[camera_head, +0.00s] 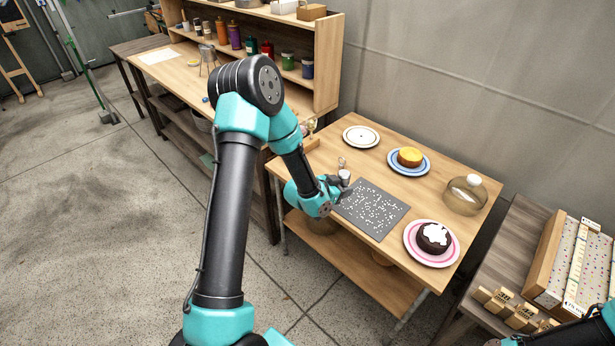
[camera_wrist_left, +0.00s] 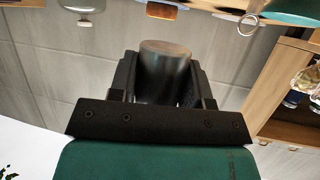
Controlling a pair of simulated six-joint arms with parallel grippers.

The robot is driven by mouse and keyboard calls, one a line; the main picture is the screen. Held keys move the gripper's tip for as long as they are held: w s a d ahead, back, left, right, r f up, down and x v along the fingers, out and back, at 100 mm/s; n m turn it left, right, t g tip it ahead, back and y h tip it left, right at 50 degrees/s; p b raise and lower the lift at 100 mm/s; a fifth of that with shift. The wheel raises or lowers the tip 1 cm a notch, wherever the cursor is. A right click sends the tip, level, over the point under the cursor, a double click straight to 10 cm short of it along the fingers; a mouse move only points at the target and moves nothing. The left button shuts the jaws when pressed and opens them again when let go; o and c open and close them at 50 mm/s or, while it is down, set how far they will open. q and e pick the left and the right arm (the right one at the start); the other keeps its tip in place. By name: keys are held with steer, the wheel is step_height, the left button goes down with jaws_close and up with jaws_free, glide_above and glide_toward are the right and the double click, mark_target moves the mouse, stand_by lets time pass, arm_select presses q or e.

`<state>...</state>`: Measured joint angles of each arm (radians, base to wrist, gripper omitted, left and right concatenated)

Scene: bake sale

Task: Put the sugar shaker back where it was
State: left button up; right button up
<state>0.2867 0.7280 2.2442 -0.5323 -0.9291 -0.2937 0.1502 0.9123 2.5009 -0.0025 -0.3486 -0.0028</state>
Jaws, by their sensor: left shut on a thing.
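My left gripper (camera_head: 341,182) is shut on the sugar shaker (camera_head: 345,174), a small grey metal cylinder, at the left edge of the small wooden table (camera_head: 320,150). In the left wrist view the shaker (camera_wrist_left: 166,68) stands between both fingers (camera_wrist_left: 165,85). I cannot tell whether its base touches the table. A dark grey mat (camera_head: 372,208) covered in white specks lies just right of the gripper. My right gripper is out of view; only part of that arm shows at the lower right.
A small clear item (camera_head: 341,162) stands just behind the gripper. A shelved bench (camera_head: 185,75) stands behind left.

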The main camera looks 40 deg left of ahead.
arm_select(q)
steer(key=s+a+f, duration=0.2)
steer(key=s+a, duration=0.4)
steer(key=a, duration=0.3)
steer(key=shift+a+n, duration=0.25)
steer(key=shift+n, duration=0.05)
steer(key=w+a, duration=0.3)
steer(key=w, duration=0.1)
steer(key=w+a+f, duration=0.1)
steer(key=w+a, duration=0.2)
steer(key=w, duration=0.1)
steer(key=w+a, duration=0.3)
steer(key=w, duration=0.1)
steer(key=shift+a+f, duration=0.1)
steer(key=shift+f, duration=0.15)
steer(key=shift+w+a, duration=0.25)
steer(key=shift+f, duration=1.8)
steer(key=shift+f, duration=0.1)
